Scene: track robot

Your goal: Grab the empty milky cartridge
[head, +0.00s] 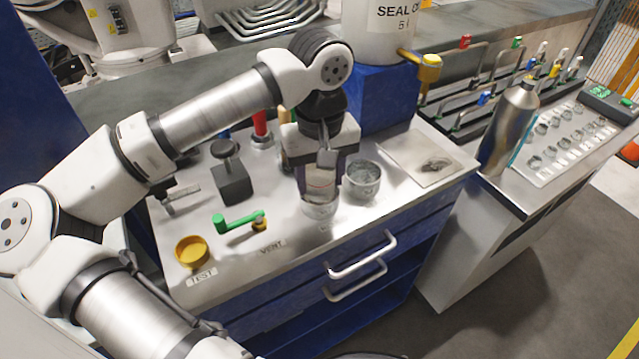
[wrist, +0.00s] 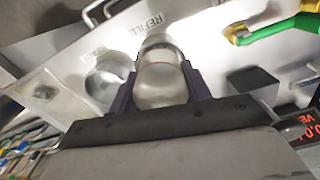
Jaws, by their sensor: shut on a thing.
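The milky cartridge (wrist: 162,84), a pale translucent cylinder with a thin reddish line, is between the fingers of my gripper (wrist: 160,90) in the wrist view. My gripper is shut on it. In the head view my gripper (head: 321,185) points down over the bench, and the cartridge shows only partly between the fingers. A round clear-grey cup (head: 320,207) is directly below the cartridge. I cannot tell whether the cartridge's lower end is inside this cup or just above it.
A second grey cup (head: 361,181) stands close on the right. A green-handled valve (head: 240,220), a yellow ring (head: 192,251) and a dark block (head: 231,183) are to the left. A silver bottle (head: 509,128) stands at the right. The bench front by the drawer handles is clear.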

